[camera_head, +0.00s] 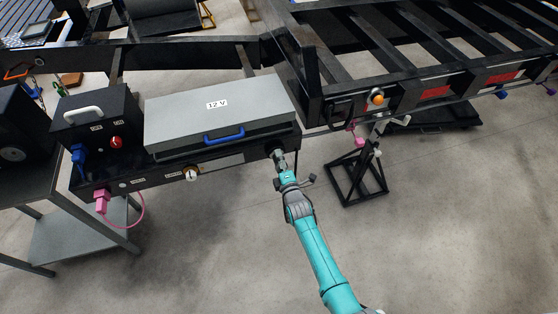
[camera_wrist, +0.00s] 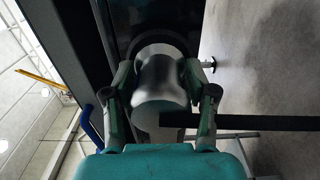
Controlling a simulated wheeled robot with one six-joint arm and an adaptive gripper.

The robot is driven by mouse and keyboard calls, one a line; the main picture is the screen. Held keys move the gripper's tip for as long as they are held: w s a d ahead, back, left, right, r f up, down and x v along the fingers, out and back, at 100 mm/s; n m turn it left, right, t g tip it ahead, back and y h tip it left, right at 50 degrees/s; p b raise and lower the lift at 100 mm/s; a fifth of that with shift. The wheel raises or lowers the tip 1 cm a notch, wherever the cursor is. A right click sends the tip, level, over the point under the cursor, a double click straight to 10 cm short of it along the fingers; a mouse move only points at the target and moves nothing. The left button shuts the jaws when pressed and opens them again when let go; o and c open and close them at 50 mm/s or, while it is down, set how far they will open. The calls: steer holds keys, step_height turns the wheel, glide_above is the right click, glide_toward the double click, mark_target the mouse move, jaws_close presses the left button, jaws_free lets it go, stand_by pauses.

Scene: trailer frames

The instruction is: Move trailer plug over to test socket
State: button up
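A grey metal cylinder (camera_wrist: 160,78), which looks like a plug, sits at a dark round fitting on the right end of the bench's black front panel (camera_head: 160,177). I cannot tell whether it is seated in that fitting. My gripper (camera_wrist: 159,76) has a finger on each side of it, and both fingertips appear to press its sides. In the head view my gripper (camera_head: 280,160) partly hides the cylinder. A pale round fitting (camera_head: 191,174) is on the panel's middle. A pink plug (camera_head: 101,201) with a pink cable hangs at its left end. The panel labels are too small to read.
A grey "12 V" case (camera_head: 215,108) with a blue handle stands above the panel. A black box (camera_head: 95,118) with a red knob and blue plug is left of it. The black trailer frame (camera_head: 300,60) and a black stand (camera_head: 358,180) are right. Floor in front is clear.

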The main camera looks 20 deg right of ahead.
steer(key=shift+r, duration=0.15)
jaws_close()
steer(key=shift+s, duration=0.25)
steer(key=shift+s, duration=2.7)
